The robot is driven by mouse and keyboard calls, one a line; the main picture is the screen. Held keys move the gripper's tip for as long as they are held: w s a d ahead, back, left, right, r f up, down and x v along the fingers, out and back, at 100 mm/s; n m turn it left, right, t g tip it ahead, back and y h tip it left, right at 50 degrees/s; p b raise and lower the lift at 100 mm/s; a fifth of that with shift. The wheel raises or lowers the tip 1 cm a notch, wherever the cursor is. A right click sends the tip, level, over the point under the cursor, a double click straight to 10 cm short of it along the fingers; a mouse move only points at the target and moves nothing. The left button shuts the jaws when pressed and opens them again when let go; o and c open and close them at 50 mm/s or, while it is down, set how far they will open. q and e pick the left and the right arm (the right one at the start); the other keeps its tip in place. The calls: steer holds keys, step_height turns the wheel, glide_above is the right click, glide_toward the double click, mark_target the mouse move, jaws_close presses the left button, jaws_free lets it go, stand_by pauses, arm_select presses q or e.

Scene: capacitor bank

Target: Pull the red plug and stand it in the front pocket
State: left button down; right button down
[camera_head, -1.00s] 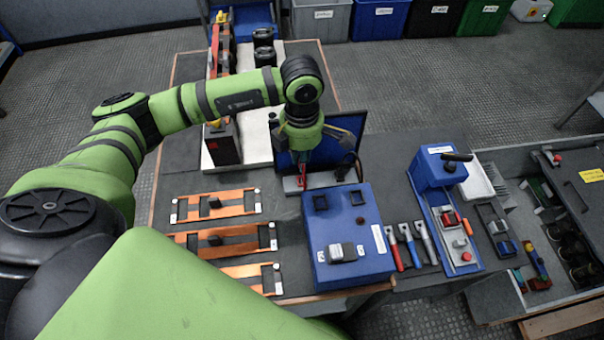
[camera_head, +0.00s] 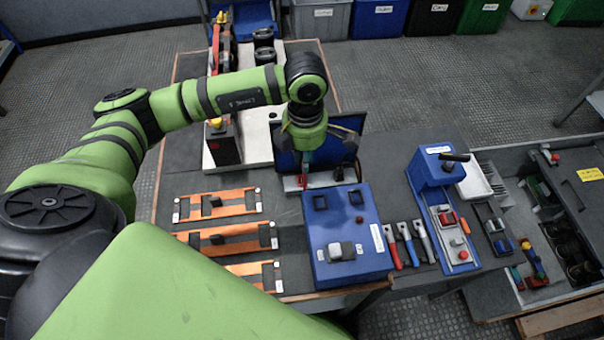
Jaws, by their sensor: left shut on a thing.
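My left gripper (camera_head: 306,160) reaches down in front of a dark blue upright panel, over a light grey block (camera_head: 322,180). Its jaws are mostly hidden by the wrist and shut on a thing. A small red part, seemingly the red plug (camera_head: 304,182), shows just below the fingers, at the grey block. I cannot tell whether it is still seated there. A blue box (camera_head: 316,229) stands nearer to me, with two dark square openings and a grey-black part on top. I cannot tell which opening is the front pocket. My right gripper is not in view.
Several orange bars (camera_head: 236,203) lie left of the blue box. Red, blue and grey-handled tools (camera_head: 408,243) lie to its right, then a blue fixture (camera_head: 440,215) with a black lever. An open drawer (camera_head: 560,235) holds parts at the far right.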

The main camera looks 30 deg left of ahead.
arm_select(q)
glide_above(320, 204)
stand_by(1.2)
steer(key=shift+f+b, duration=0.8)
steer(key=shift+f+b, duration=0.4)
steer(key=shift+b, duration=0.1)
